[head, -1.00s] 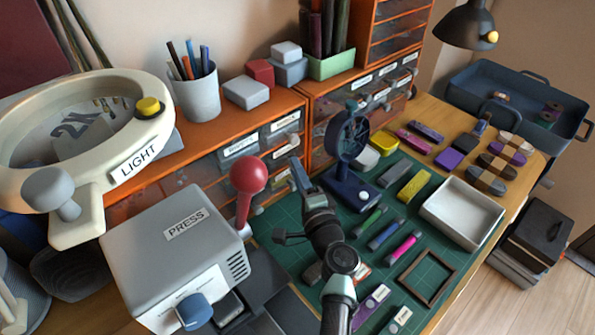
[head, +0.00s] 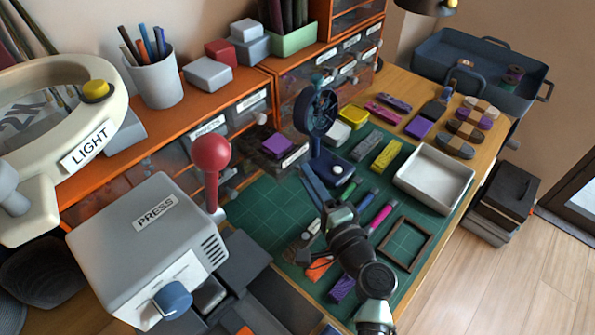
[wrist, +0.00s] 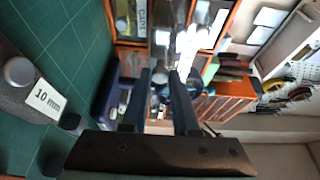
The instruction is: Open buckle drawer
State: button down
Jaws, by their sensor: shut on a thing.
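A clear drawer (head: 268,158) stands pulled out of the orange cabinet in the head view. It holds a purple piece (head: 278,146) and has a white front label (head: 294,156) that is too small to read. My gripper (head: 306,172) reaches up to the front of this drawer, just below the label. The wrist view shows its two dark fingers (wrist: 161,76) close together, pointing at the cabinet fronts. It is shut on what appears to be the drawer's handle, which the fingers mostly hide.
A blue fan-like device (head: 317,112) stands close right of my gripper. The grey press (head: 150,245) with its red knob (head: 210,155) is to the left. A white tray (head: 434,177) and a wooden frame (head: 405,244) lie right. The green mat (head: 262,215) is bare before the drawer.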

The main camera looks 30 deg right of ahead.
jog(key=c, duration=0.7)
grip_release()
jog(key=s, duration=0.8)
jog(key=s+b, duration=0.1)
jog(key=s, duration=0.4)
jog(key=shift+a, duration=0.25)
